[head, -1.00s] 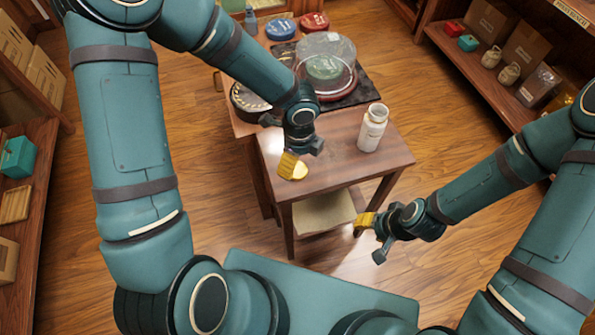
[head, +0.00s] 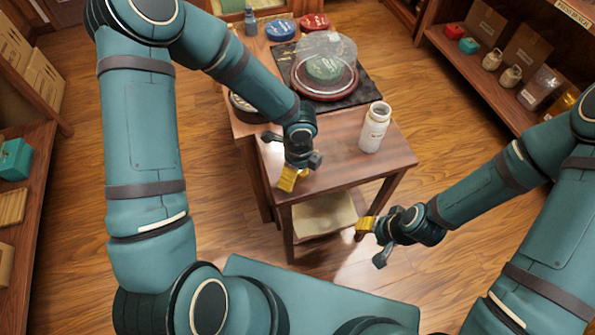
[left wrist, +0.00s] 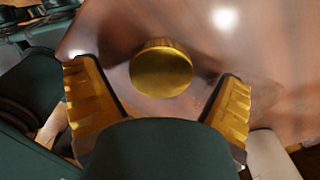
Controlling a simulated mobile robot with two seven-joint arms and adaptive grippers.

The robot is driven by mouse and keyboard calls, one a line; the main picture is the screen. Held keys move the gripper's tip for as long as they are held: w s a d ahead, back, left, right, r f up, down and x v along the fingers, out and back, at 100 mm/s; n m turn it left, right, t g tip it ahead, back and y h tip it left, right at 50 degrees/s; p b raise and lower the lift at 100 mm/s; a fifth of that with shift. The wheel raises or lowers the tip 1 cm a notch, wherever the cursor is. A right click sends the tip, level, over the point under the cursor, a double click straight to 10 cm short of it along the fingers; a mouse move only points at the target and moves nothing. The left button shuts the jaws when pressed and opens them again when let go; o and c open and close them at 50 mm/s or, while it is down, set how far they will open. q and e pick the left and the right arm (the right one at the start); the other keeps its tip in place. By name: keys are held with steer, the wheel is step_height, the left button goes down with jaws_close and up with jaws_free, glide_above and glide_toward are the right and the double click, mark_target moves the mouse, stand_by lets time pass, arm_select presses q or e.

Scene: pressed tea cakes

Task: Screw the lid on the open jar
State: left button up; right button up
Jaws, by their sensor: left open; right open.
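The open jar (head: 374,130) is white and stands upright near the right side of the small wooden table. The gold round lid (left wrist: 161,71) lies on the table in the left wrist view, between the spread yellow fingers of my left gripper (left wrist: 160,82) and just beyond them. I see no contact. In the head view my left gripper (head: 288,179) is low over the table's front left part, pointing down, and hides the lid. My right gripper (head: 366,225) is open and empty, in front of the table's right front corner.
A dark mat (head: 365,92) at the back of the table holds a clear dome (head: 330,48) over a green-topped tea cake (head: 324,68). Blue (head: 280,30) and red (head: 314,22) round tins stand behind. Table surface between left gripper and jar is clear.

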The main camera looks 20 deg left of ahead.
arm_select(q)
steer(key=shift+c, duration=0.2)
steer(key=c, duration=0.8)
steer(key=shift+r, duration=0.1)
arm_select(e)
steer(key=shift+r, duration=0.1)
arm_select(q)
step_height(320, 180, up, 10)
steer(key=p, duration=0.3)
steer(key=shift+p, duration=0.3)
arm_select(e)
steer(key=r, duration=0.3)
steer(key=shift+s+r, duration=0.25)
steer(key=shift+s, duration=0.1)
steer(key=shift+o, duration=0.5)
arm_select(q)
steer(key=a+r+n, duration=0.1)
steer(key=a+n, duration=0.1)
steer(key=n, duration=0.5)
steer(key=a+r+n, duration=0.1)
steer(key=r+n, duration=0.1)
steer(key=n, duration=0.5)
steer(key=a+r+n, duration=0.2)
steer(key=n, duration=0.5)
steer(key=shift+w+a, duration=0.35)
